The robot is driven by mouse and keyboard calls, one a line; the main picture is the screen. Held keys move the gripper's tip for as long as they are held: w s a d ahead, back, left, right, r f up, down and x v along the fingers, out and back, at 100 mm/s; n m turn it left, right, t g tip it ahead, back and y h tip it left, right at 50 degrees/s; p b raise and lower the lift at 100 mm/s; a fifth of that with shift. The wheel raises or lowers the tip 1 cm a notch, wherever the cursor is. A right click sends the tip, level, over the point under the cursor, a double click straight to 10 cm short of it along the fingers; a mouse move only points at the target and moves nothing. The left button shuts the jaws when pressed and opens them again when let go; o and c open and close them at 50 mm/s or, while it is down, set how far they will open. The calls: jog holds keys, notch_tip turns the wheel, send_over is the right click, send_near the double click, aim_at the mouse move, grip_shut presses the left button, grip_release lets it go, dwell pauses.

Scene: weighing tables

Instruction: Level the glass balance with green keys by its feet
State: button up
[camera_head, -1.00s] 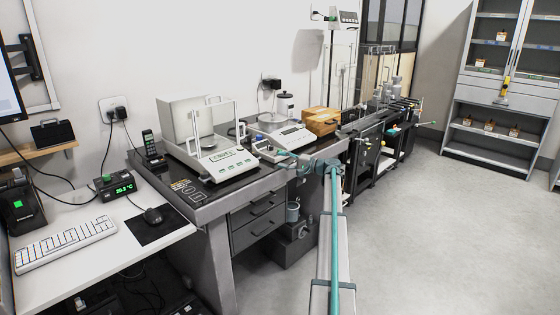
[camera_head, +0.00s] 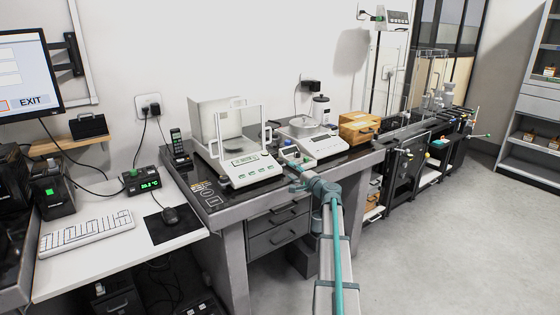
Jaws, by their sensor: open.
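The glass balance with green keys (camera_head: 252,176) stands on the dark-topped table at the centre of the head view. It is white, with a glass draft shield (camera_head: 230,130) and a small display above a row of green keys. Its feet and any level bubble are too small or hidden to make out. My gripper (camera_head: 291,168) is small in the view, just right of the balance's front right corner, low over the tabletop. It is open, and I see nothing held in it. Whether it touches the balance I cannot tell.
A second balance (camera_head: 325,146) with a round pan stands to the right, with a wooden box (camera_head: 358,128) beyond it. A phone-like handset (camera_head: 179,145) stands left of the glass balance.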

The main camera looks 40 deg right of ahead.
aim_at(282, 163)
jog(key=shift+w+d, duration=0.2)
jog(key=shift+d, duration=0.1)
jog(key=w, duration=1)
jog(key=shift+w+d+p, duration=0.2)
jog(key=shift+d+p, duration=0.1)
jog(key=shift+p, duration=0.05)
grip_shut()
